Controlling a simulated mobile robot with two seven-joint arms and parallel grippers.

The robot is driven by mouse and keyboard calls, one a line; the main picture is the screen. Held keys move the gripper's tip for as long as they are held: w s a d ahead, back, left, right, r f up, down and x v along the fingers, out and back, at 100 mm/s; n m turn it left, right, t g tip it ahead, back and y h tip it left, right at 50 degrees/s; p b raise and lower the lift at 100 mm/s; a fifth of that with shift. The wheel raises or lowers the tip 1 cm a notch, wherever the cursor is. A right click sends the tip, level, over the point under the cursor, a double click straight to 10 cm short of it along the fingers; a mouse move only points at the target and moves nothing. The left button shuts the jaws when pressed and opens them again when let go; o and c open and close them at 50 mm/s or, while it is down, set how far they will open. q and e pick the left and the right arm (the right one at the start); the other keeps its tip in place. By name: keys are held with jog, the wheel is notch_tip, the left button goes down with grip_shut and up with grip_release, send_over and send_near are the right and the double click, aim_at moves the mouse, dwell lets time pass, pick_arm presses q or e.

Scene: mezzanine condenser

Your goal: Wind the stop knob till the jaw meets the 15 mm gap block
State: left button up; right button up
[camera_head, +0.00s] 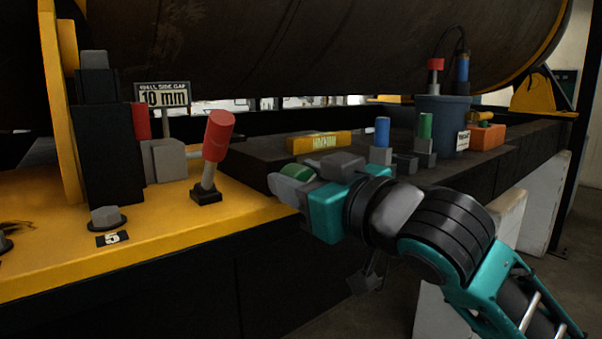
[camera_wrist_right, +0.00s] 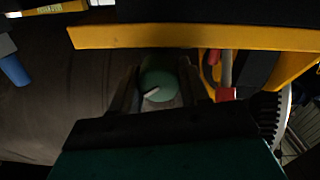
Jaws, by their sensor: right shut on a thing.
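My right gripper (camera_head: 294,182) is shut on a green rounded thing (camera_head: 297,172) beside the front edge of the yellow bench. In the right wrist view the green thing (camera_wrist_right: 158,76) shows as a round end between the fingers; I cannot tell whether it is the stop knob. A red-handled lever (camera_head: 217,137) leans on a black base, left of the gripper and apart from it. A grey block (camera_head: 166,160) stands beside a black post (camera_head: 108,150). I cannot tell for sure which part is the jaw or the 15 mm gap block. My left gripper is out of view.
A sign (camera_head: 163,97) reads 10 mm. A yellow labelled bar (camera_head: 319,142), a blue-topped piece (camera_head: 382,132), a green-topped piece (camera_head: 425,126) and a dark bucket (camera_head: 442,128) stand on the dark deck. A bolt (camera_head: 106,217) sits by a 5 label. A large drum (camera_head: 300,45) hangs above.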

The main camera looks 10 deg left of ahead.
jog(key=m+p, duration=0.2)
jog(key=shift+r+m, duration=0.1)
jog(key=shift+m, duration=0.3)
jog(key=shift+m+p, duration=0.4)
jog(key=shift+m, duration=0.7)
jog(key=o, duration=1)
jog(key=shift+o, duration=0.2)
